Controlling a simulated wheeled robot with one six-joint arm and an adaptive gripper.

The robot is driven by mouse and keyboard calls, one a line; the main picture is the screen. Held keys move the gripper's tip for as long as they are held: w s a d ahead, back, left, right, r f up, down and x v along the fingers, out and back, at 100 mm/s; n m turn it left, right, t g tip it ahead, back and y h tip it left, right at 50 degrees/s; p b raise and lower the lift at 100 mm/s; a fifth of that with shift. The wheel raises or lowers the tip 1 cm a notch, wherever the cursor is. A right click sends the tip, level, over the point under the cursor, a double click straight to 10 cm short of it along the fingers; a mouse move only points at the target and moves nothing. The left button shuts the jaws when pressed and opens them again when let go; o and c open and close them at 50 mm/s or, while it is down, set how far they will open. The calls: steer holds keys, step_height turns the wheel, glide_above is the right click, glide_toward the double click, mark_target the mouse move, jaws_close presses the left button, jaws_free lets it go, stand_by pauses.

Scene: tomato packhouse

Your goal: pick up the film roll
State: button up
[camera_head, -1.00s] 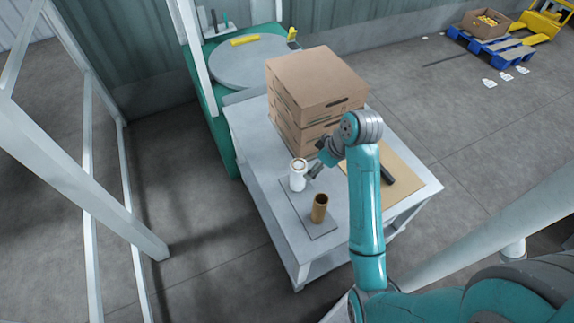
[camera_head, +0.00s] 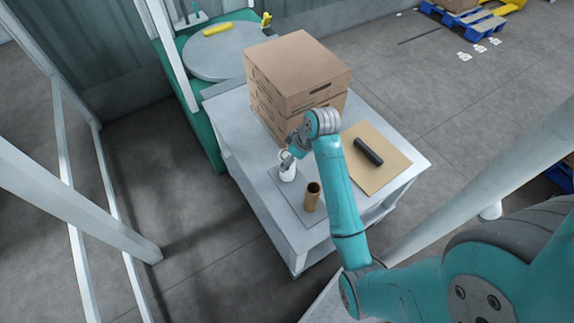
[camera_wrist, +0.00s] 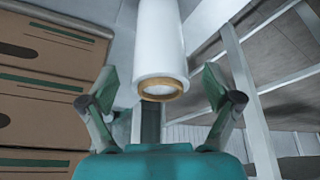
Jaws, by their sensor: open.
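The film roll (camera_head: 287,172) is a white roll standing upright on a grey mat (camera_head: 284,194) on the table. In the wrist view the film roll (camera_wrist: 160,45) shows with a brown core at its end, between and beyond the fingers. My gripper (camera_head: 289,157) is at the roll's upper part in the head view, and partly covers it. In the wrist view my gripper (camera_wrist: 160,88) is open, one finger on each side of the roll, with gaps to both sides.
A brown cardboard tube (camera_head: 312,197) stands on the mat close to the roll. Stacked cardboard boxes (camera_head: 297,75) stand behind. A black cylinder (camera_head: 368,151) lies on a brown sheet (camera_head: 390,172) at the right. A green station with a round grey plate (camera_head: 230,55) is at the back left.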

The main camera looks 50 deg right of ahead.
steer(key=shift+x, duration=1.1)
steer(key=c, duration=1.1)
steer(key=shift+r, duration=0.15)
